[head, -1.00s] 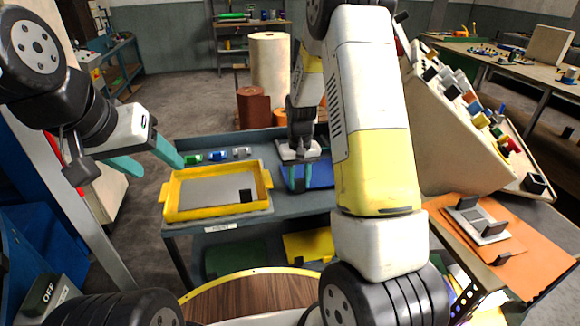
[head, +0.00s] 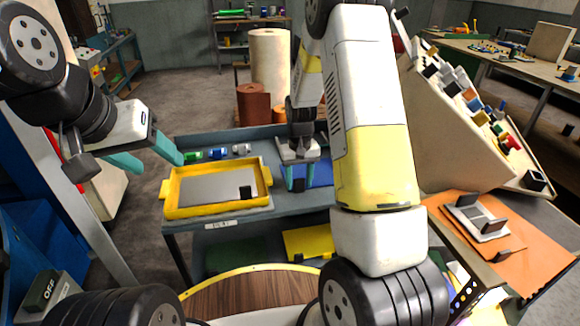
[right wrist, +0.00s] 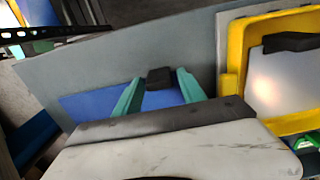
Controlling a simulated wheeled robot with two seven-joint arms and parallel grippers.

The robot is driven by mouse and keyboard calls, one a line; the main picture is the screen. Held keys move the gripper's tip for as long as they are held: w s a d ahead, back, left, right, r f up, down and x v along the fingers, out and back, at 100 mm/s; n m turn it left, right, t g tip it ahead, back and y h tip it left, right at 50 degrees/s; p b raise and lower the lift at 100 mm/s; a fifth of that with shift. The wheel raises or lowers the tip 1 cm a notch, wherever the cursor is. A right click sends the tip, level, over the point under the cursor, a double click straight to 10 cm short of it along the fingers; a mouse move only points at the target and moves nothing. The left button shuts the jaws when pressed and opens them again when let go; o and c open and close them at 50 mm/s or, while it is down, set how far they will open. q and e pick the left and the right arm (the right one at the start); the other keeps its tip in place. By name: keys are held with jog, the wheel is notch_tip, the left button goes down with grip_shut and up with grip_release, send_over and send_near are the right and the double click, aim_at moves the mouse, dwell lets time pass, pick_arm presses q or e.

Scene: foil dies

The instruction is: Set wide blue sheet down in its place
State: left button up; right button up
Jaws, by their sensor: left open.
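The wide blue sheet (head: 322,172) lies flat at the right part of the blue-grey cart top, partly hidden by my right arm. It also shows in the right wrist view (right wrist: 92,106), with a black grip block (right wrist: 160,78) standing on it. My right gripper (head: 300,180) is down at the sheet, one teal finger on each side of the block; the fingers (right wrist: 160,85) fill the middle of the wrist view. Whether they press on the block, I cannot make out. My left gripper (head: 155,158) is open and empty, above and left of the yellow tray.
The yellow tray (head: 170,210) holds a grey sheet (head: 205,190) with a black block, left of the blue sheet. Small green, blue and white items (head: 218,154) line the cart's back. A sloped rack (head: 440,140) and an orange sheet (head: 540,240) are at the right.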

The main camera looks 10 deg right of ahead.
jog(key=shift+o, duration=0.5)
notch_tip(320, 180, up, 8)
jog(key=shift+f, duration=0.1)
jog(key=s+a+r+t+y, duration=0.1)
jog(key=s+r+t, duration=0.1)
jog(key=s+r, duration=0.45)
jog(key=s+r+t+y, duration=0.1)
jog(key=s+r, duration=0.3)
jog(key=r, duration=0.5)
jog(key=s+a+r+t, duration=0.1)
jog(key=s+r+t, duration=0.2)
jog(key=s, duration=1)
notch_tip(320, 180, up, 2)
jog(key=shift+s+r, duration=0.2)
jog(key=shift+s, duration=0.2)
jog(key=shift+a, duration=0.1)
